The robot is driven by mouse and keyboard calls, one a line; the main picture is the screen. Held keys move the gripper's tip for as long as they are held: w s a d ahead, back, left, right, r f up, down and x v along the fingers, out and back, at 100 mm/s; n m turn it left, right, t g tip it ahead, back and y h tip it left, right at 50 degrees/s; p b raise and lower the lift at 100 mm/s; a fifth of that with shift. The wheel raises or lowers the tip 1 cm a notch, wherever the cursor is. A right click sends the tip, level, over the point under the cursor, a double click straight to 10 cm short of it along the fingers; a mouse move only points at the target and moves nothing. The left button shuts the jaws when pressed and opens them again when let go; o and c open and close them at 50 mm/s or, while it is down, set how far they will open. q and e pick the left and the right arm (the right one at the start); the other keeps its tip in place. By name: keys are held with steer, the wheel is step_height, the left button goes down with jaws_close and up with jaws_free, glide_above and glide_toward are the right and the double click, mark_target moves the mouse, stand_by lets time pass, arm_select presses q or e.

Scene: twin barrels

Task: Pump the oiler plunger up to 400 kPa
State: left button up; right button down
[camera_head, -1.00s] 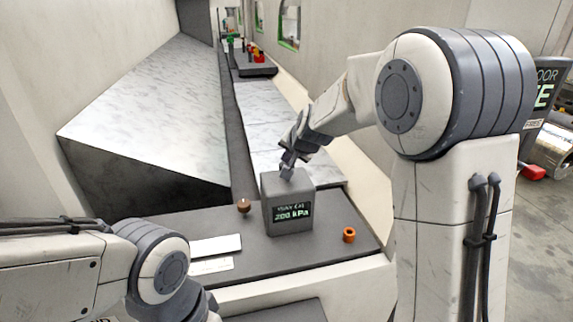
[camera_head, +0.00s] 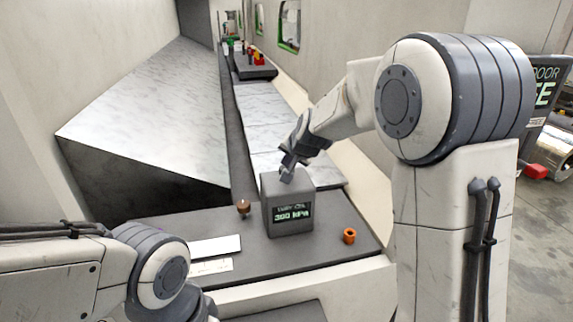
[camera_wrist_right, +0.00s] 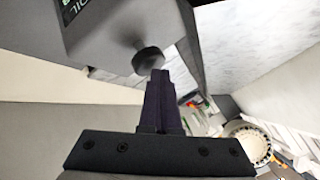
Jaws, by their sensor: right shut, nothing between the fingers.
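The oiler (camera_head: 290,195) is a grey box on the dark bench top, with a lit display (camera_head: 292,213) on its front that appears to read 300 kPa. In the right wrist view the box (camera_wrist_right: 115,22) shows with its dark round plunger knob (camera_wrist_right: 148,60) standing out from it. My right gripper (camera_head: 286,172) is over the top of the oiler, shut and empty. In the right wrist view its fingertips (camera_wrist_right: 160,72) are right by the knob; I cannot tell whether they touch. My left arm (camera_head: 150,262) is at lower left, its gripper out of view.
A small brown knob (camera_head: 243,208) stands left of the oiler and an orange ring-like part (camera_head: 349,236) lies to its right. A white plate (camera_head: 214,246) lies at the front left of the bench. A dark tray (camera_head: 254,70) with coloured items is far back.

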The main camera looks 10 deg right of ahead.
steer(key=shift+f, duration=0.25)
steer(key=shift+r, duration=0.15)
steer(key=shift+r+p, duration=1.35)
steer(key=shift+r, duration=0.1)
step_height(320, 180, up, 5)
steer(key=p, duration=0.4)
steer(key=shift+p, duration=0.35)
steer(key=shift+r, duration=0.1)
stand_by(1.7)
